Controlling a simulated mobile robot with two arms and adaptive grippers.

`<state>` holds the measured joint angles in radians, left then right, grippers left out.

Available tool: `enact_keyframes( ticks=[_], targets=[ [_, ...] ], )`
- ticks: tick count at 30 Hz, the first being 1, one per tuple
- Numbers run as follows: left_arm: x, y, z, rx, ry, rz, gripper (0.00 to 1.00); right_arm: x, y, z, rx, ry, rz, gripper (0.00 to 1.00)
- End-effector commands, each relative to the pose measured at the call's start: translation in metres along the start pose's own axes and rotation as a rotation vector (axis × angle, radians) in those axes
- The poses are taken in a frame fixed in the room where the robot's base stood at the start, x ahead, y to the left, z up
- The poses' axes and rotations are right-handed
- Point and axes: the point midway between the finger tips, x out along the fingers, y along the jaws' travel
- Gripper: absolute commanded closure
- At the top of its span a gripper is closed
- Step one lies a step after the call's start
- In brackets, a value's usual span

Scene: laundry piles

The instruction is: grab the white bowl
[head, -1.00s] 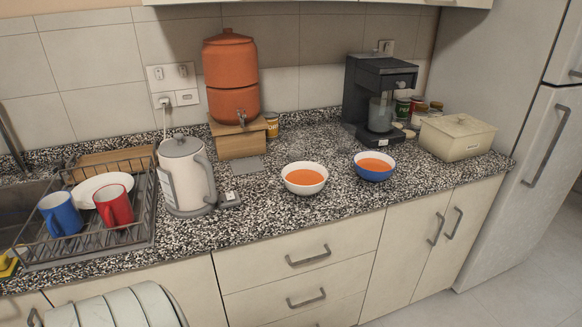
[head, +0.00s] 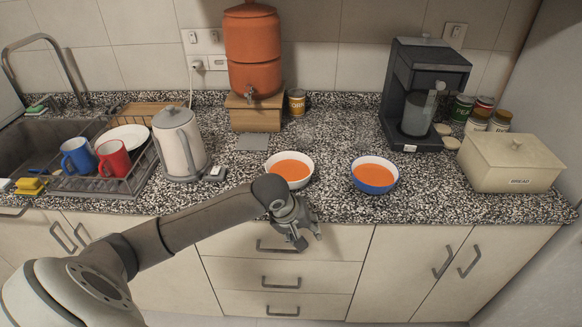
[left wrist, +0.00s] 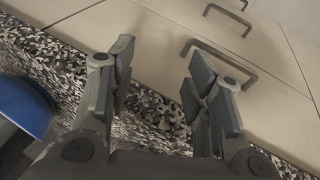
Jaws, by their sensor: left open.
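The white bowl (head: 304,181) holds orange soup and stands upright near the counter's front edge in the head view. My forearm and wrist cover a bit of its lower left side. My left gripper (head: 309,238) is in front of and below the bowl, apart from it, by the counter edge and the drawer fronts. Its fingers are spread and empty in the left wrist view (left wrist: 157,75). The white bowl is not visible in the left wrist view. My right gripper is not in view.
A blue bowl (head: 374,187) with orange soup stands to the right; a blue bowl also shows in the left wrist view (left wrist: 20,103). A kettle (head: 180,145) and dish rack (head: 95,186) are left. A coffee machine (head: 425,75) and bread box (head: 510,165) are right.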

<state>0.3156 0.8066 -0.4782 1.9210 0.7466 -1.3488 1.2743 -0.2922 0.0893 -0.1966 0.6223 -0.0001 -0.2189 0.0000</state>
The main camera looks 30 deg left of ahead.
Motion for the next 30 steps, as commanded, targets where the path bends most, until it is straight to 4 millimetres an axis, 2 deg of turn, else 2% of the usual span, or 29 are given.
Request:
enact_keyframes(
  ticks=[1, 6, 10, 15, 18, 24, 30],
  targets=[
    [-0.027, 0.002, -0.019, -0.063, 0.015, -0.018, 0.54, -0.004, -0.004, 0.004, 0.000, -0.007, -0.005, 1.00],
    [-0.084, -0.006, -0.072, -0.378, 0.050, -0.058, 0.54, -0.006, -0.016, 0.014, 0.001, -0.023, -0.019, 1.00],
    [-0.118, -0.016, -0.110, -0.613, 0.080, -0.058, 0.54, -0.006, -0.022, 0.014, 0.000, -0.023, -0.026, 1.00],
    [-0.142, -0.024, -0.135, -0.792, 0.098, -0.045, 0.54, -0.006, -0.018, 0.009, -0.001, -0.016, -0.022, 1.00],
    [-0.138, -0.026, -0.140, -0.828, 0.098, -0.043, 0.54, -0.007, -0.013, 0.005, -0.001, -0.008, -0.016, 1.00],
    [-0.107, -0.029, -0.142, -0.831, 0.097, -0.043, 0.54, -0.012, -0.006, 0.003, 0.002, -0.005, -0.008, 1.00],
    [-0.090, -0.030, -0.144, -0.828, 0.100, -0.041, 0.54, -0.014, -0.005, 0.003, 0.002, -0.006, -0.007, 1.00]
  ],
)
